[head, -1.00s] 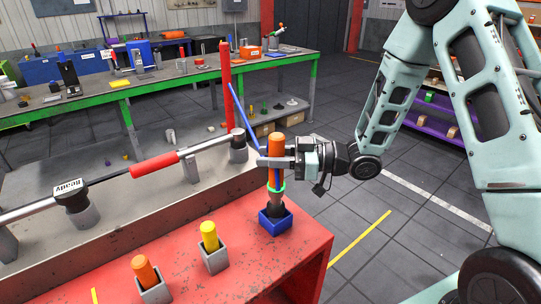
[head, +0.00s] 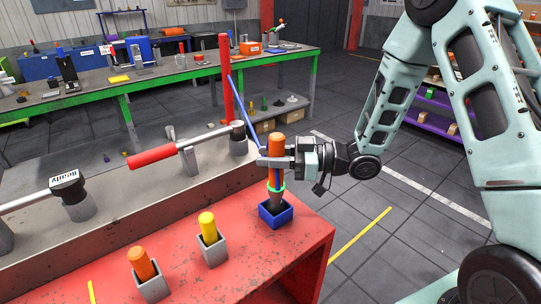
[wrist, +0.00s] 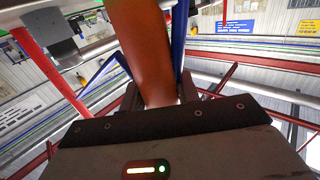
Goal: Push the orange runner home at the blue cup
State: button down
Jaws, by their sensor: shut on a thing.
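The orange runner (head: 275,148) stands upright in my gripper (head: 275,162), which is shut on its upper part. A green ring (head: 276,187) sits lower on it, with a dark tapered piece (head: 280,201) below. That dark piece reaches down to the mouth of the blue cup (head: 275,218). The cup's inside is mostly hidden, so I cannot tell how deep it sits. The cup stands on the red bench top (head: 240,268) near its right edge. In the wrist view the runner (wrist: 146,50) rises between my fingers.
A yellow peg (head: 207,226) and another orange peg (head: 141,262) stand in grey cups to the left. A slanted blue rod (head: 240,105) and a red post (head: 225,75) stand close to my gripper.

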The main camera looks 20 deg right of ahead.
jog(key=shift+f+b, duration=0.65)
jog(key=shift+f, duration=0.2)
jog(key=c, duration=1.1)
grip_release()
jog(key=shift+c, duration=0.2)
jog(key=shift+o, duration=1)
jog(key=b+v, duration=0.3)
jog(key=v, duration=1.4)
jog(key=shift+d+r+b, duration=0.15)
jog(key=shift+d+b, duration=0.05)
jog(key=shift+b, duration=0.15)
jog(key=shift+s, duration=0.1)
